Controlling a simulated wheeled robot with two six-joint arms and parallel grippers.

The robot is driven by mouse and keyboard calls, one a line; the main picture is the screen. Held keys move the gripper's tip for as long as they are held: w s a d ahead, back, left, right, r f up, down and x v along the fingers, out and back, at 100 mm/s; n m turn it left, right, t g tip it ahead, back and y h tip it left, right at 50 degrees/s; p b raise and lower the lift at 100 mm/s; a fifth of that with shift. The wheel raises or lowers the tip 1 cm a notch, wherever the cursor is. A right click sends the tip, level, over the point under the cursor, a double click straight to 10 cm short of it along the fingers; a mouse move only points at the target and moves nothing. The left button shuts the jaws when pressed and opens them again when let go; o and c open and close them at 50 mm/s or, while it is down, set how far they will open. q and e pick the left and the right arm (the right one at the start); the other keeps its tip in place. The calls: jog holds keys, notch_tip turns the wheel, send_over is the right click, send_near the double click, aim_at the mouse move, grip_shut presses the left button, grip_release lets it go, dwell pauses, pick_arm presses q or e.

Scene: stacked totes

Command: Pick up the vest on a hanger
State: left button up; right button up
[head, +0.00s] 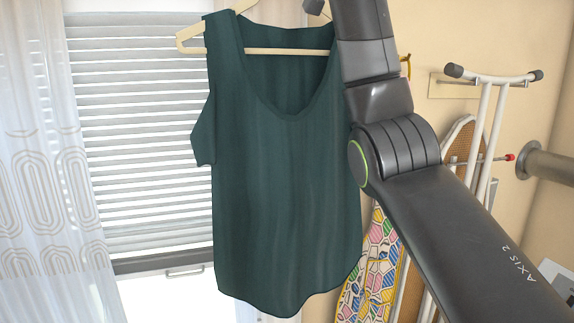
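A dark green sleeveless vest (285,180) hangs in the middle of the head view, its front and scooped neck facing me. It is on a pale wooden hanger (262,51), whose left end pokes out past the shoulder. The hanger's top is cut off by the upper edge, so what holds it up is hidden. My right arm rises from the lower right, passes in front of the vest's right edge and leaves through the top. Its gripper is out of the picture. A small dark piece shows at the top beside the hanger; I cannot tell what it is. My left gripper is not in view.
A window with white blinds (140,120) and sheer curtains (45,180) is behind at left. On the right, an ironing board with a colourful patterned cover (378,265) and white legs (482,130) leans near the beige wall (520,40). A metal pipe (545,163) is at far right.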

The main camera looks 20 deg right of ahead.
jog(key=shift+w, duration=0.1)
grip_shut()
dwell(1.4)
